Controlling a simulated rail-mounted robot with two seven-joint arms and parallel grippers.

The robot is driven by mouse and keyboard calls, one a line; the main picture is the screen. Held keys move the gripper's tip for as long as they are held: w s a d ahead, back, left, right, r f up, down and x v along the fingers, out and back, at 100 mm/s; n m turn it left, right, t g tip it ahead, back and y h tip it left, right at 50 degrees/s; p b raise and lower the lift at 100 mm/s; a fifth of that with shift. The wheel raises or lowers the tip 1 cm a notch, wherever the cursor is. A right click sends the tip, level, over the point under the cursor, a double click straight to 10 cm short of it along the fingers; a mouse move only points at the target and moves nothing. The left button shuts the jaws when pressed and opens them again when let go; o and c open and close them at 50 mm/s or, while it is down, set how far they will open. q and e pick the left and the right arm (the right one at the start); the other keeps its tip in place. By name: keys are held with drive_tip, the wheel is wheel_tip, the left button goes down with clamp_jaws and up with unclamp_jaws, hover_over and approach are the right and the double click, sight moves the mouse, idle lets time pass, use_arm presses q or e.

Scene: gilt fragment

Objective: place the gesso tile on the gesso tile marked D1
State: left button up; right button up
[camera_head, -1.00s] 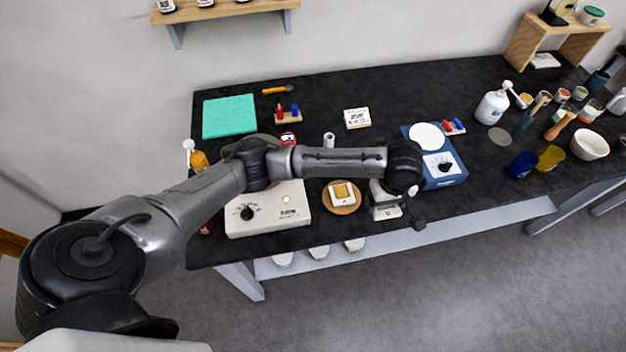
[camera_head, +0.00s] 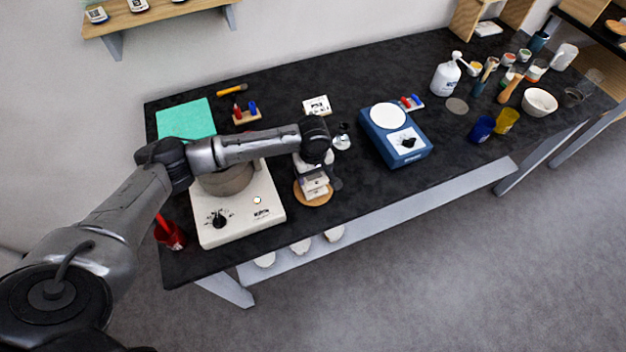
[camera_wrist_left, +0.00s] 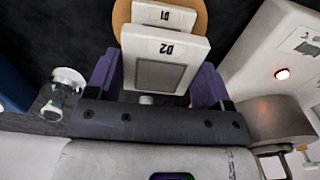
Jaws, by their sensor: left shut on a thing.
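My left gripper (camera_wrist_left: 157,82) is shut on a white gesso tile marked D2 (camera_wrist_left: 163,48), which has a grey square on its face. A second white tile marked D1 (camera_wrist_left: 165,14) lies just beyond it on a round wooden board (camera_wrist_left: 122,14), partly hidden by the held tile. In the head view my left gripper (camera_head: 313,178) is over the round board (camera_head: 318,202), with the tiles close together beneath it. I cannot tell whether the two tiles touch. My right gripper is not in view.
A white hotplate (camera_head: 237,228) with a pot stands left of the board. A small glass jar (camera_head: 342,140) is behind right, and a blue balance (camera_head: 405,152) stands further right. A white card (camera_head: 317,105) lies behind. The table's front edge is close to the board.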

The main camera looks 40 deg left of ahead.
sight(313, 180)
use_arm(q)
wheel_tip(313, 180, down, 4)
drive_tip(key=shift+r+b, duration=0.25)
drive_tip(key=shift+b, duration=0.1)
drive_tip(key=shift+f, duration=0.25)
drive_tip(key=o, duration=1)
wheel_tip(313, 180, up, 12)
drive_tip(key=shift+p, duration=0.95)
